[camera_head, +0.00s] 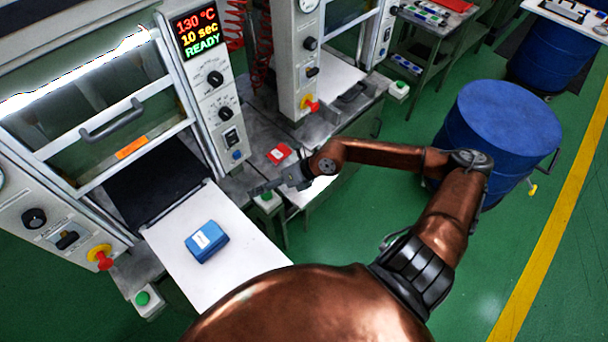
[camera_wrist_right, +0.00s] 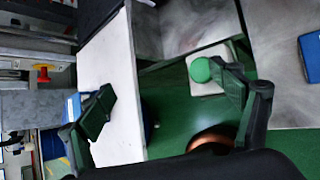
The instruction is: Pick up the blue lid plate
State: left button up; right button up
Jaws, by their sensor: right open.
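The blue lid plate (camera_head: 207,241), a blue block with a white label on top, lies on the white board (camera_head: 185,275) in front of the near press. My right gripper (camera_head: 256,188) is open and empty, to the right of the blue lid plate and apart from it, near a green button. In the right wrist view the right gripper (camera_wrist_right: 165,95) has its fingers wide apart, with the white board (camera_wrist_right: 112,75) and green floor between them. A blue patch with white shows by its left finger; I cannot tell if it is the lid plate. My left gripper is not in view.
The near press (camera_head: 130,120) has its display lit with READY. A green button (camera_head: 267,197) on a white box also shows in the right wrist view (camera_wrist_right: 200,70). A red block (camera_head: 279,153) lies behind. A blue drum (camera_head: 505,125) stands at right.

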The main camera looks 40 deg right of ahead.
jog(key=d+f+h, duration=0.1)
jog(key=d+h, duration=0.1)
jog(key=d, duration=0.4)
jog(key=d+f+g+h, duration=0.1)
jog(key=d+h, duration=0.1)
jog(key=d, duration=0.3)
jog(key=d+f+n+g+h, duration=0.1)
jog(key=d+h, duration=0.1)
jog(key=d, duration=0.4)
jog(key=shift+s+d+f+h, duration=0.2)
jog(key=shift+s+d+h, duration=0.1)
jog(key=shift+s+d, duration=0.05)
jog(key=shift+d+f, duration=0.2)
jog(key=shift+f, duration=0.1)
jog(key=x, duration=0.7)
jog(key=shift+s+f, duration=0.15)
jog(key=c, duration=1.4)
jog(key=shift+c, duration=0.5)
